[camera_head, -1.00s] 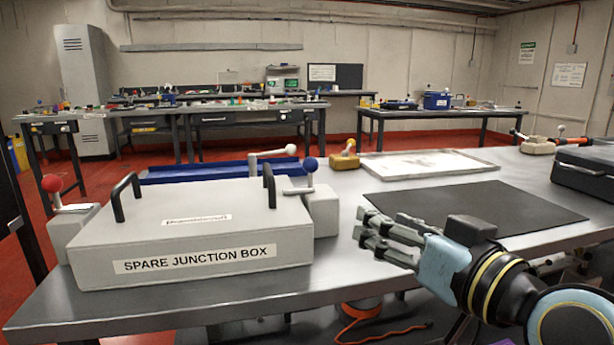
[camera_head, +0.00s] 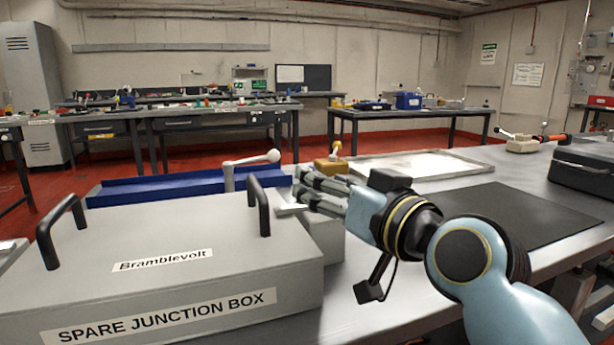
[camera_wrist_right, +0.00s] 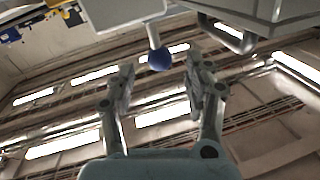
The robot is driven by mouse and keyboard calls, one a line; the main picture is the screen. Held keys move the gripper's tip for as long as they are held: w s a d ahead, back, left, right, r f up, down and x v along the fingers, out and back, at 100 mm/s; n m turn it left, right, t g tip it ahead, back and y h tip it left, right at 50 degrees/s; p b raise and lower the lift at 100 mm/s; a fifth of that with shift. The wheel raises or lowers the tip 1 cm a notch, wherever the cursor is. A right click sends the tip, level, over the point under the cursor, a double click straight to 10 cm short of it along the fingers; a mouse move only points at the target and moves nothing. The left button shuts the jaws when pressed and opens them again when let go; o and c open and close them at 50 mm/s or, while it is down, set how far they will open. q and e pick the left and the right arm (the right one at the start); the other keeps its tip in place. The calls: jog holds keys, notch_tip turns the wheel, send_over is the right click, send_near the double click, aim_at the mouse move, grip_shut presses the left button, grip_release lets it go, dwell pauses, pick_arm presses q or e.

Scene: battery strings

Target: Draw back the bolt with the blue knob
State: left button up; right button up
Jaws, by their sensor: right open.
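The spare junction box (camera_head: 190,250) is a grey lidded box with two black handles, at the lower left of the head view. A grey block (camera_head: 325,240) stands against its right side. My right gripper (camera_head: 298,187) is at this block, and its fingers hide the blue knob in the head view. In the right wrist view the blue knob (camera_wrist_right: 160,60) sits on a short pale stem below a light block (camera_wrist_right: 120,12). The right gripper (camera_wrist_right: 160,64) is open there, with one finger on each side of the knob and gaps showing. My left gripper is out of view.
A pale ball-ended lever (camera_head: 272,157) stands behind the box, near a blue tray (camera_head: 165,188). A black case (camera_head: 585,172) is at far right.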

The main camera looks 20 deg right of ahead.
jog(key=x, duration=0.4)
jog(key=shift+w, duration=0.45)
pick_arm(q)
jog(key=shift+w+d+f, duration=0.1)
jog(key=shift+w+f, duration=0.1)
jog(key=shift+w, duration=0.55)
pick_arm(e)
jog(key=shift+c, duration=0.3)
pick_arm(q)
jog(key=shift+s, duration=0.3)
pick_arm(e)
grip_shut()
jog(key=shift+a, duration=0.1)
